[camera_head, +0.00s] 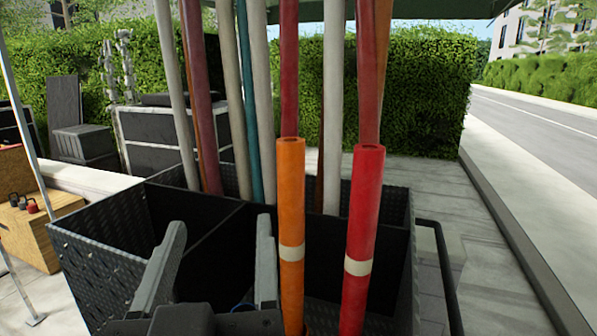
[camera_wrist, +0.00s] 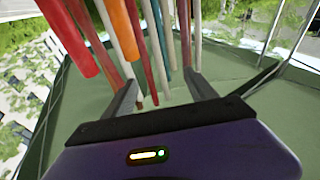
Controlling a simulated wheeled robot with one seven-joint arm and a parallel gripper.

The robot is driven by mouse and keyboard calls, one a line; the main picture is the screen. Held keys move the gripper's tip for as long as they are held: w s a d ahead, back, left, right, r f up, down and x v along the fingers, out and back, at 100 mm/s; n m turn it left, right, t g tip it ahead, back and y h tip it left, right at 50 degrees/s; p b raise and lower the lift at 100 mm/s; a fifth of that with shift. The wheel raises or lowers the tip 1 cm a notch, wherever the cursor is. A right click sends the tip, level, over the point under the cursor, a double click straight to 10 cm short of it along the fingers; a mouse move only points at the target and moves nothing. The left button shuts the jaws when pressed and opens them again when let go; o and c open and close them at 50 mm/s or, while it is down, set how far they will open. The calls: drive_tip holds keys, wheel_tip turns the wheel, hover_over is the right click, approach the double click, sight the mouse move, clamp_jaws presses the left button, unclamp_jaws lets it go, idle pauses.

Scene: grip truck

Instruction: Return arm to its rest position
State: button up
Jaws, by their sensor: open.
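My gripper (camera_head: 221,225) is open, low in the head view, with its two grey fingers apart and pointing up in front of a black compartment bin (camera_head: 95,262). I see nothing held between the fingers. An orange pole (camera_head: 291,200) with a white band stands just right of the right finger. A red pole (camera_head: 361,220) with a white band stands further right. In the wrist view, my gripper (camera_wrist: 160,83) has its fingers spread, with several poles behind and between them; whether any pole touches a finger is unclear. The rest of my arm is mostly hidden.
Several white, red and teal poles (camera_head: 244,100) rise from the bin's rear compartments. A green canopy (camera_head: 430,8) hangs overhead. A black rail (camera_head: 445,270) bends down at the bin's right. A wooden box (camera_head: 40,235) with small weights is at left. Open pavement lies right.

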drive_tip(key=s+d+f+n+g+y, duration=0.1)
drive_tip(key=s+d+f+n+y, duration=0.15)
drive_tip(key=f, duration=0.35)
drive_tip(key=s+d+f+n+y, duration=0.1)
drive_tip(key=f+n+y, duration=0.15)
drive_tip(key=f, duration=0.35)
drive_tip(key=s+d+f+n+g+y, duration=0.1)
drive_tip(key=s+d+f+n+y, duration=0.15)
drive_tip(key=f, duration=0.35)
drive_tip(key=s+d+f+m+g+h, duration=0.3)
drive_tip(key=s+d+f+m+h, duration=0.6)
drive_tip(key=s+d+f, duration=0.8)
drive_tip(key=s+d, duration=0.2)
drive_tip(key=d, duration=0.2)
drive_tip(key=shift+s+d+f+g+h, duration=0.15)
drive_tip(key=shift+s+f+g+h, duration=0.1)
drive_tip(key=shift+g+h, duration=0.1)
